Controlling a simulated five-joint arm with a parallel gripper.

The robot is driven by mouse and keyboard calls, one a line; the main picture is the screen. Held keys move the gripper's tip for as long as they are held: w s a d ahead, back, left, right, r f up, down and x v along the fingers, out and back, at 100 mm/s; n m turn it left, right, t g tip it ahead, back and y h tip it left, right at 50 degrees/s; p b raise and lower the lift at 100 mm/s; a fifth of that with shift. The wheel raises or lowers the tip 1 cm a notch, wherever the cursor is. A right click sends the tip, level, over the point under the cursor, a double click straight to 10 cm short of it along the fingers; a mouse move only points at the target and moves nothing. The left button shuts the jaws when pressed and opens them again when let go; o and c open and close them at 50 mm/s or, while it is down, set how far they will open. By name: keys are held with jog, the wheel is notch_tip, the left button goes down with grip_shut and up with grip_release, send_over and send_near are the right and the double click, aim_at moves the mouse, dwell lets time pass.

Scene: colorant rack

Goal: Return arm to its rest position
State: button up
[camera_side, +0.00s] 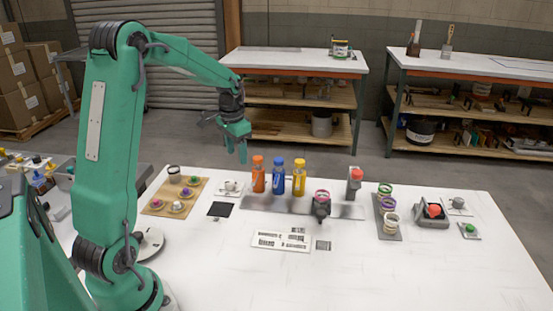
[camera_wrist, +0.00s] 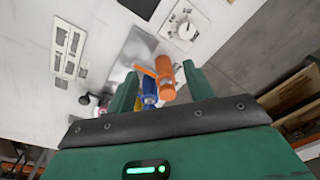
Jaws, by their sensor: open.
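My green gripper (camera_side: 243,152) is raised above the back left part of the white table, up and to the left of the bottles in the side view. Its two fingers are apart, with nothing held between them. The wrist view also shows my gripper (camera_wrist: 160,69) with spread fingers. Three capped bottles stand in a row on a grey strip: orange (camera_side: 258,178), blue (camera_side: 278,180) and yellow (camera_side: 299,180). In the wrist view the orange bottle (camera_wrist: 165,80) shows between the fingers, farther off, with the blue bottle (camera_wrist: 149,88) beside it. The yellow one is mostly hidden there.
A wooden board (camera_side: 158,207) with several small cups lies at the left. A dark holder (camera_side: 321,210) with a pink-rimmed cup stands at the strip's front. A cup rack (camera_side: 378,210) and a red-button device (camera_side: 432,222) stand at the right. The table's front right is clear.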

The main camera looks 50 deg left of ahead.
jog(key=s+d+r+t, duration=0.1)
jog(key=s+d+r, duration=0.1)
jog(key=d+r, duration=0.5)
jog(key=s+d+r+t, duration=0.3)
jog(key=s+d, duration=1.2)
jog(key=d, duration=0.1)
jog(key=shift+d+t+h, duration=0.3)
jog(key=shift+d+t, duration=0.05)
jog(key=shift+t, duration=0.05)
